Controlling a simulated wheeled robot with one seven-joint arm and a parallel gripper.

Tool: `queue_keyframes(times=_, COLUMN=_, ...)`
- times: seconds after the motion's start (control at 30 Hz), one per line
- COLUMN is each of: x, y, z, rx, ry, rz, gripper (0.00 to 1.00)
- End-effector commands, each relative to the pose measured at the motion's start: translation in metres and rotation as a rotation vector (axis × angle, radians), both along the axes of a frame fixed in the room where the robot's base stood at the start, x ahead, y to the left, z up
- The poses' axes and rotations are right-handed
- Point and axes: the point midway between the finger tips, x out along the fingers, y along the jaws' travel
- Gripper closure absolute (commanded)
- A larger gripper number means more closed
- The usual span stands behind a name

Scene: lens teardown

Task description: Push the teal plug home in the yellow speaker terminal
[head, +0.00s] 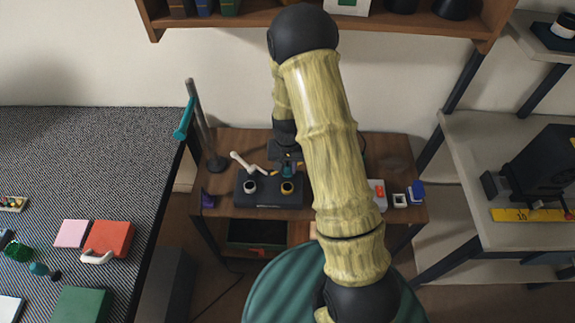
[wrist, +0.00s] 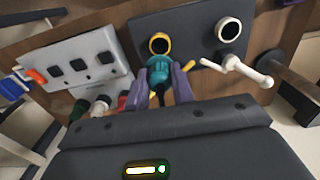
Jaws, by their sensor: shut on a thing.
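The yellow speaker terminal (wrist: 159,44) is a yellow ring around a dark opening on a dark box (wrist: 190,22). In the head view it sits on the right part of the box (head: 268,204). My gripper (wrist: 160,85) is shut on the teal plug (wrist: 158,68), with one finger on each side. In the wrist view the plug lies just below the yellow ring, and the dark opening still shows above it. I cannot tell whether its tip touches the terminal. In the head view the plug (head: 288,170) shows small above the yellow terminal (head: 287,188).
A white-ringed terminal (wrist: 229,30) is beside the yellow one. A white jointed piece (wrist: 245,70) with a yellow tip lies close by. A pale panel with dark squares (wrist: 80,65) and several coloured plugs (wrist: 100,106) are left. A lamp-like stand (head: 207,140) rises at the table's left.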

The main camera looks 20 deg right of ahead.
Motion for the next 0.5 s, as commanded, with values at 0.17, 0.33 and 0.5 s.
queue_keyframes(times=0.17, x=0.000, y=0.000, z=-0.018, rx=0.000, ry=0.000, rz=0.000, gripper=1.00)
queue_keyframes(times=0.33, x=0.000, y=0.000, z=-0.031, rx=0.000, ry=0.000, rz=0.000, gripper=1.00)
queue_keyframes(times=0.5, x=0.000, y=0.000, z=-0.044, rx=0.000, ry=-0.001, rz=0.000, gripper=1.00)
